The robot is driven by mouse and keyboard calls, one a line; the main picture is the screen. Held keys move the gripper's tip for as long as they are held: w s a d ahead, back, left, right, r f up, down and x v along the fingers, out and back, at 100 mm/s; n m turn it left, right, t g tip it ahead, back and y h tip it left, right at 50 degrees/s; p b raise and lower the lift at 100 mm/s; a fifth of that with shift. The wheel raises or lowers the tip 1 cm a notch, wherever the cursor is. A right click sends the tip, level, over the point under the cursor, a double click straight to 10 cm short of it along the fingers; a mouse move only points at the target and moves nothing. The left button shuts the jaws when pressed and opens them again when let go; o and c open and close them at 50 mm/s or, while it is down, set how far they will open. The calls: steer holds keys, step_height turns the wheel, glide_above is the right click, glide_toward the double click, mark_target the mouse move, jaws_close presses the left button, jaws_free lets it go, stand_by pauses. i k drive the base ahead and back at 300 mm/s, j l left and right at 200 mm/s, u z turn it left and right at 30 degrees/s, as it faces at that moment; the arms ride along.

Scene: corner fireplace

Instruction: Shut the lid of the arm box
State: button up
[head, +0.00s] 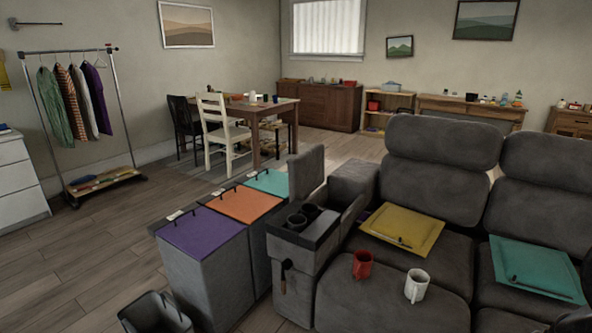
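The arm box (291,270) is the grey arm at the left end of the sofa, with a dark top tray holding round cup wells. Its lid (306,176) is a grey padded panel standing upright, so the box is open. The lid rises behind the cup wells, near the left edge of the arm. The inside of the box is mostly hidden. A small brown handle (284,277) shows on the arm's front.
Bins with purple (203,231), orange (244,204) and teal (268,182) lids stand close along the arm's left. Open floor (85,255) lies to the left.

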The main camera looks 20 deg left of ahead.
mark_target(306, 169)
steer(key=i+j+z, duration=0.25)
steer(key=j, duration=2.2)
steer(key=i+j+z, duration=0.2)
steer(key=j, duration=2.3)
steer(key=k, duration=0.1)
